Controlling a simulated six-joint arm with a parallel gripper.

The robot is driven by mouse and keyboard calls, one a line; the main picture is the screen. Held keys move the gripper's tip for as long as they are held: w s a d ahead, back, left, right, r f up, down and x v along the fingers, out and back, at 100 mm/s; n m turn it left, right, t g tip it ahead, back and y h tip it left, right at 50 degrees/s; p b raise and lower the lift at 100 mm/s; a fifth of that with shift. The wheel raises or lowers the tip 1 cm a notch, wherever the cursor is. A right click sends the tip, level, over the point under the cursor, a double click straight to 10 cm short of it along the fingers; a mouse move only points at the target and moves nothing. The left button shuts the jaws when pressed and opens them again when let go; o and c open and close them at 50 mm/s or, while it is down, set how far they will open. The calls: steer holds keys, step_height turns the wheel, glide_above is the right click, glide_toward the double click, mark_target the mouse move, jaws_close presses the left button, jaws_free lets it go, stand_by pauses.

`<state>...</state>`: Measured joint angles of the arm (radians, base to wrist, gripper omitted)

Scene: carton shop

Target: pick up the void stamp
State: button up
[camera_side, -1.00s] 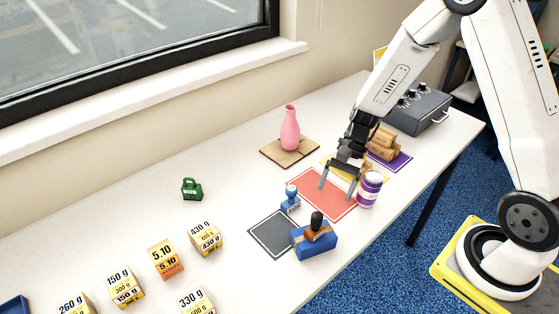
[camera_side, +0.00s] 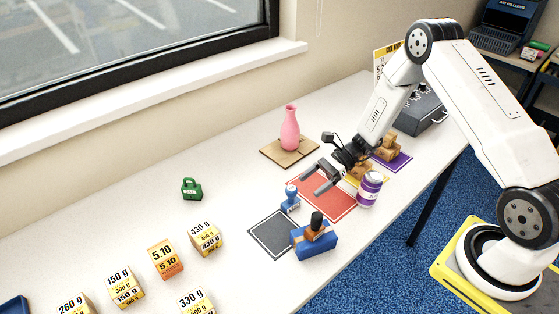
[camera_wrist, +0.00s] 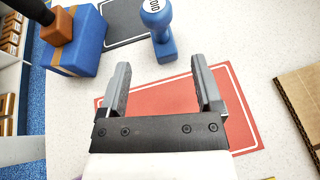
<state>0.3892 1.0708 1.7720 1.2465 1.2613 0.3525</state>
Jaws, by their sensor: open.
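The void stamp (camera_side: 290,198) is a small blue hand stamp with a round knob, standing upright on the white table at the left edge of the red mat (camera_side: 327,203). In the wrist view the stamp (camera_wrist: 163,36) is just beyond the fingertips, roughly between their lines, with a white label on its knob reading VOID upside down. My gripper (camera_side: 311,182) is open and empty, tilted over the red mat, to the upper right of the stamp and apart from it. Its two fingers (camera_wrist: 160,65) also show in the wrist view.
A blue box (camera_side: 314,243) with a dark-knobbed orange-brown piece on top stands near the stamp, beside a dark grey mat (camera_side: 264,236). A purple-labelled jar (camera_side: 369,190) is at the red mat's right. A pink vase (camera_side: 290,130) stands on cardboard behind.

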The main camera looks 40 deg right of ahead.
mark_target(291, 200)
steer(key=shift+x, duration=1.1)
steer(key=shift+a, duration=0.1)
steer(key=shift+x, duration=2.55)
steer(key=shift+r, duration=0.1)
jaws_close()
